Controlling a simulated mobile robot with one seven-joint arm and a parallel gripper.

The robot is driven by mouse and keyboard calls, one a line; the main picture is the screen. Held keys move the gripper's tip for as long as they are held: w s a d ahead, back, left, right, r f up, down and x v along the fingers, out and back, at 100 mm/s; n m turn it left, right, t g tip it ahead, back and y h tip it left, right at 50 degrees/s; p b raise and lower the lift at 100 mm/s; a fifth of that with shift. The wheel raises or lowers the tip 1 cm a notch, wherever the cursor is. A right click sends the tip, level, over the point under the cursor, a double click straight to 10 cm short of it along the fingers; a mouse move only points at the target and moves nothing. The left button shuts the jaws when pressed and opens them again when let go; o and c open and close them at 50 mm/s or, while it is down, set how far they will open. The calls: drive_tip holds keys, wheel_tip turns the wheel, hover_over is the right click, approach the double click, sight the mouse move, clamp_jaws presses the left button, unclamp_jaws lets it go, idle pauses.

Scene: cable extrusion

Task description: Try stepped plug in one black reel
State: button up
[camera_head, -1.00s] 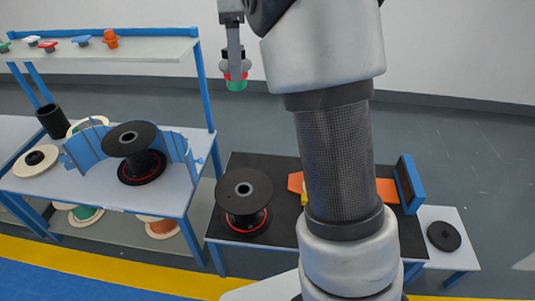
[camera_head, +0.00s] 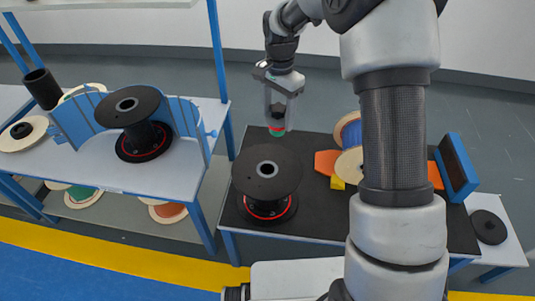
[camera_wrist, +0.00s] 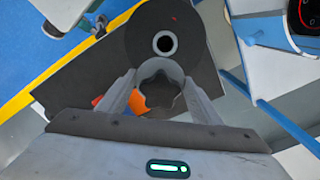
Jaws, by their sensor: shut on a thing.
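My gripper (camera_head: 276,115) points down above the dark table and is shut on the stepped plug (camera_head: 277,131), which has a dark knob and red and green steps below. In the wrist view the plug's dark star-shaped knob (camera_wrist: 160,88) sits between my fingers and hides its lower steps. One black reel (camera_head: 267,167) stands upright on the dark table, its centre hole facing up. The plug is beyond this reel's top flange and apart from it. That reel also shows in the wrist view (camera_wrist: 190,48). Another black reel (camera_head: 130,108) stands on the left table.
A blue curved guard (camera_head: 78,122) stands behind the left reel. A wooden-flanged reel (camera_head: 347,165) and orange pieces (camera_head: 327,162) lie on the dark table (camera_head: 315,215). A blue-framed panel (camera_head: 459,167) stands at its right end. A black disc (camera_head: 488,227) lies on the low right table.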

drive_tip(key=a+f+n+b, duration=0.1)
drive_tip(key=f+b, duration=0.2)
drive_tip(key=f, duration=0.4)
drive_tip(key=s+a+f+n+b, duration=0.1)
drive_tip(key=a+f+b, duration=0.1)
drive_tip(key=f, duration=0.6)
drive_tip(key=shift+s+n+b, duration=0.15)
drive_tip(key=shift+n+b, duration=0.25)
drive_tip(key=shift+b, duration=0.3)
drive_tip(key=shift+f+b, duration=1.25)
drive_tip(key=shift+f, duration=0.9)
drive_tip(key=o, duration=1.2)
drive_tip(key=shift+o, duration=0.2)
drive_tip(key=shift+r, duration=0.1)
